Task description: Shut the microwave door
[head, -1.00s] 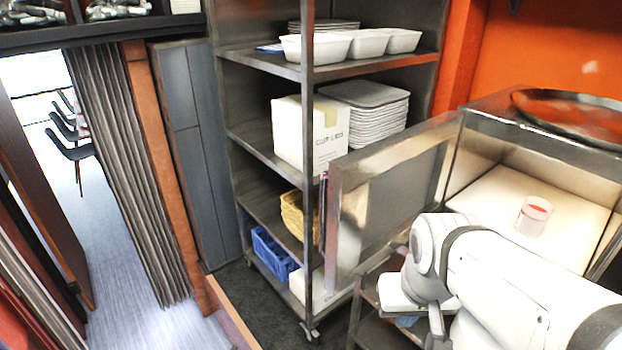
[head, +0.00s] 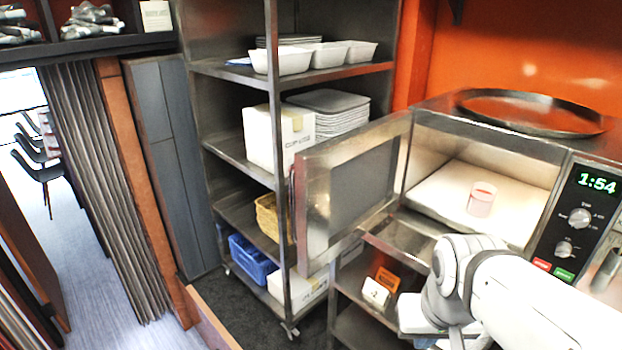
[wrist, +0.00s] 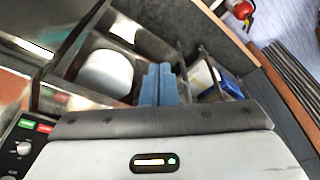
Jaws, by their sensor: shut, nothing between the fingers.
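The microwave (head: 560,150) is at the right in the head view, with its silver-framed door (head: 312,215) swung wide open to the left. A pinkish cup (head: 481,199) stands inside on the pale cavity floor. My arm is in front of the microwave's lower front, and my gripper is mostly hidden there. In the wrist view my gripper (wrist: 159,85) has its bluish fingers together, empty. The microwave's control panel (wrist: 25,140) is at the lower left of that view. I cannot tell the gap between fingers and door.
A metal shelf rack (head: 235,150) with white trays, a box and baskets stands behind the open door. A lower shelf unit (head: 360,325) with an orange item is below the microwave. A round tray (head: 535,112) lies on top. Open floor (head: 95,270) is at the left.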

